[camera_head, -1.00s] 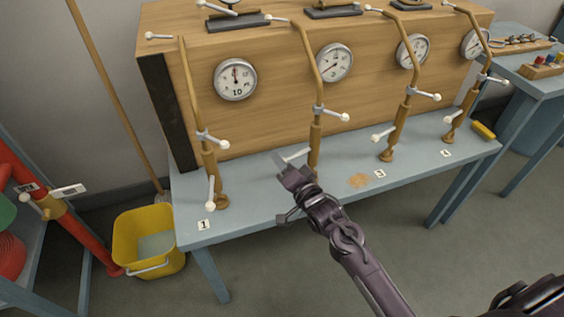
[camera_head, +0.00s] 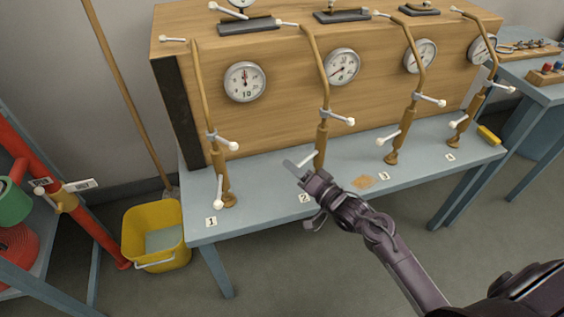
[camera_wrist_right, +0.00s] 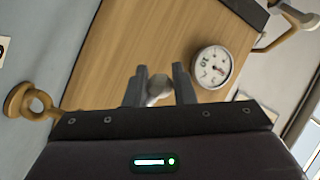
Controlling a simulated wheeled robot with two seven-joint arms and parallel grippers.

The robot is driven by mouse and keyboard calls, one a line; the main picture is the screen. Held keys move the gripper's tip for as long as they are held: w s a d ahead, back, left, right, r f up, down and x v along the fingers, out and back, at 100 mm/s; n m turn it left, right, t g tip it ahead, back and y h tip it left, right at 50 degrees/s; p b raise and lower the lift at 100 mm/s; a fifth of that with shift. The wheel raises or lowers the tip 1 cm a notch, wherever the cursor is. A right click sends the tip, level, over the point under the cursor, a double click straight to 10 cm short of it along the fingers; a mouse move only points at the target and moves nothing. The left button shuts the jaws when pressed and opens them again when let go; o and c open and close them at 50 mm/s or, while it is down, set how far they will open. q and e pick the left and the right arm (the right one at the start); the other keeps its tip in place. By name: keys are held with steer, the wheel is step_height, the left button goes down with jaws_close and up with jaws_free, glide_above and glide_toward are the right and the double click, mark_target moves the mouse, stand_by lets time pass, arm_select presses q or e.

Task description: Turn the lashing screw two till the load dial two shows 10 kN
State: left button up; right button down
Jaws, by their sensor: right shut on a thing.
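Lashing screw two (camera_head: 322,134) is a brown turnbuckle with a bent upper rod and pale, ball-ended handles, standing behind the label 2 on the bench. My right gripper (camera_head: 302,167) is at its lower handle (camera_head: 312,158). In the right wrist view, a pale knob (camera_wrist_right: 158,88) sits between the fingers of the right gripper (camera_wrist_right: 159,90), which is shut on it. Load dial two (camera_head: 343,67) is a round white gauge on the wooden block; its reading is too small to tell. My left gripper is out of view.
Lashing screw one (camera_head: 218,165) stands to the left, and further screws to the right, including one (camera_head: 404,130) behind label 3. The wooden block (camera_head: 290,110) stands behind them on the grey bench (camera_head: 262,208). A yellow bucket (camera_head: 150,262) is on the floor.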

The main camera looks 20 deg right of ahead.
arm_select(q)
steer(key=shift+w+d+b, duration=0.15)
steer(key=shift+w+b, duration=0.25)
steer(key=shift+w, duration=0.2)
arm_select(e)
steer(key=shift+s+d+n+g+y, duration=0.55)
steer(key=shift+n+g+y, duration=0.3)
steer(key=shift+y, duration=0.25)
steer(key=shift+s+d+n+g+y, duration=0.45)
steer(key=shift+s+n+g+y, duration=0.3)
steer(key=shift+y, duration=0.35)
steer(key=shift+s+d+n+g+y, duration=0.5)
steer(key=shift+n+g+y, duration=0.35)
steer(key=shift+y, duration=0.25)
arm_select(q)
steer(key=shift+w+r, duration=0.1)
arm_select(e)
steer(key=c, duration=1.3)
jaws_free()
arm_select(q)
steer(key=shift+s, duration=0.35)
arm_select(e)
steer(key=shift+o, duration=0.2)
